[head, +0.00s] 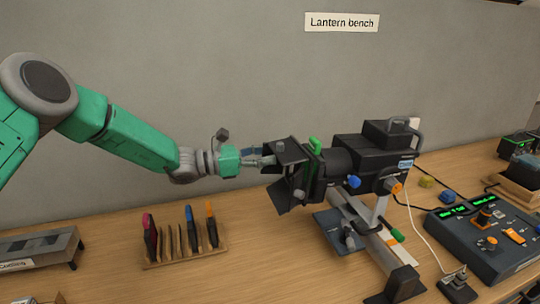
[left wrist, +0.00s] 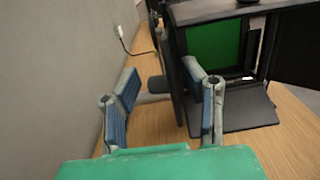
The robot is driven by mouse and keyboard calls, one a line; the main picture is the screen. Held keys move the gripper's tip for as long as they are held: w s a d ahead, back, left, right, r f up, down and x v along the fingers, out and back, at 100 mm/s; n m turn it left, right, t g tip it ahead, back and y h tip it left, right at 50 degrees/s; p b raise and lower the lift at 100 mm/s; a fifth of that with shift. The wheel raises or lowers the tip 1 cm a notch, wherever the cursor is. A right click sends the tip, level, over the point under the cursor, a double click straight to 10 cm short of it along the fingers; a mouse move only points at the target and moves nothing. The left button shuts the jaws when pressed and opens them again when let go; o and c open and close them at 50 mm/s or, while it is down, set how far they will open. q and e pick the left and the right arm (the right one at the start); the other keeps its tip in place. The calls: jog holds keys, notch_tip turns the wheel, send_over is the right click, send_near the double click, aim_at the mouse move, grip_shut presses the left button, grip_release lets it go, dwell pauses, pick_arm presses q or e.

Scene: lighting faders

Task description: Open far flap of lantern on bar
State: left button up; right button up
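The black lantern (head: 375,155) is mounted on a metal bar (head: 375,240) above the bench. Its dark flaps stand around its left-facing front in the head view. In the left wrist view its green front (left wrist: 213,52) shows inside the frame, with a lower flap (left wrist: 250,108) and a side flap (left wrist: 297,45) spread out. The far flap (left wrist: 168,55) is a dark panel seen nearly edge-on at the left of the front. My left gripper (head: 268,158) is at the flaps. My right gripper is not in view.
A wooden rack (head: 185,246) of tools stands on the bench below my left arm. A control desk (head: 490,238) with faders is at the right. The grey wall (head: 200,60) runs close behind the lantern. A cable (left wrist: 122,42) hangs along it.

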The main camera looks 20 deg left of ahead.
pick_arm(q)
jog(key=shift+a, duration=0.2)
jog(key=v, duration=1.2)
jog(key=shift+w+a+f, duration=0.2)
jog(key=shift+a, duration=0.05)
jog(key=shift+d, duration=0.2)
jog(key=shift+c, duration=1.3)
jog(key=shift+w+d, duration=0.1)
jog(key=shift+d, duration=0.05)
grip_shut()
jog(key=w+d+m+t+y+b, duration=0.2)
jog(key=w+d+m+b, duration=0.5)
jog(key=m+b, duration=0.6)
jog(key=shift+w+d+m+y, duration=0.3)
jog(key=shift+d+m+y, duration=0.15)
jog(key=shift+m, duration=1.05)
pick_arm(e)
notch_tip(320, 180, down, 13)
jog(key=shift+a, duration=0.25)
